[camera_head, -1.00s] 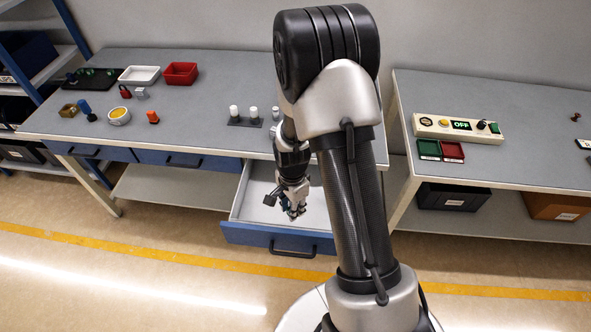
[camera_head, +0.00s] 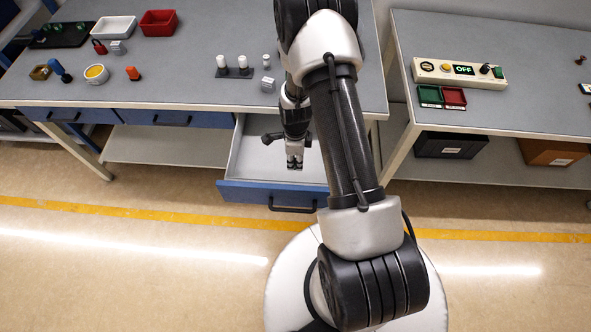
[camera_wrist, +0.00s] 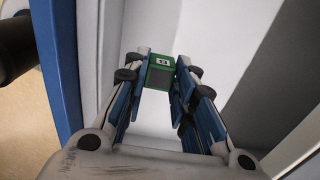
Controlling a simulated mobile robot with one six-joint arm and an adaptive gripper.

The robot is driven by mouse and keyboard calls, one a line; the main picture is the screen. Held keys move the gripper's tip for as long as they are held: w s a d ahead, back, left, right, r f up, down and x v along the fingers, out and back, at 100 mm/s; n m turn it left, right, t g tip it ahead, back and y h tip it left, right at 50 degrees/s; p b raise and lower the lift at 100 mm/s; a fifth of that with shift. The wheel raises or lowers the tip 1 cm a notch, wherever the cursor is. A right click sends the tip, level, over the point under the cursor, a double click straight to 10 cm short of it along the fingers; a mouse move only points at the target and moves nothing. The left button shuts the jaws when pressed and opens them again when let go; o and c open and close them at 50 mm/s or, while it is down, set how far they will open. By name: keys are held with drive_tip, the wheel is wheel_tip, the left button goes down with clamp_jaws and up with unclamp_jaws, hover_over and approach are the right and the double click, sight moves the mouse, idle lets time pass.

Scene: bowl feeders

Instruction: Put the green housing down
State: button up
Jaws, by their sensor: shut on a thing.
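The green housing (camera_wrist: 160,72), a small green block with a pale marked face, sits between my fingertips in the wrist view. My gripper (camera_wrist: 161,76) is shut on it. Below it is the pale inside of the open drawer (camera_head: 252,160); I cannot tell whether the housing touches the drawer floor. In the head view my gripper (camera_head: 294,165) points down inside the drawer's outline, behind the blue drawer front (camera_head: 245,193). The housing cannot be made out in the head view.
The workbench (camera_head: 190,85) above the drawer holds a white tray (camera_head: 113,27), a red bin (camera_head: 159,23), a yellow-topped round part (camera_head: 96,74) and a black holder with white cylinders (camera_head: 233,72). A second table (camera_head: 540,110) at right carries a control panel (camera_head: 460,70).

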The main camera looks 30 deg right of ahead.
drive_tip(key=shift+f+b, duration=0.7)
drive_tip(key=shift+f, duration=2.55)
drive_tip(key=shift+f, duration=0.2)
drive_tip(key=o, duration=0.9)
drive_tip(key=shift+r, duration=0.15)
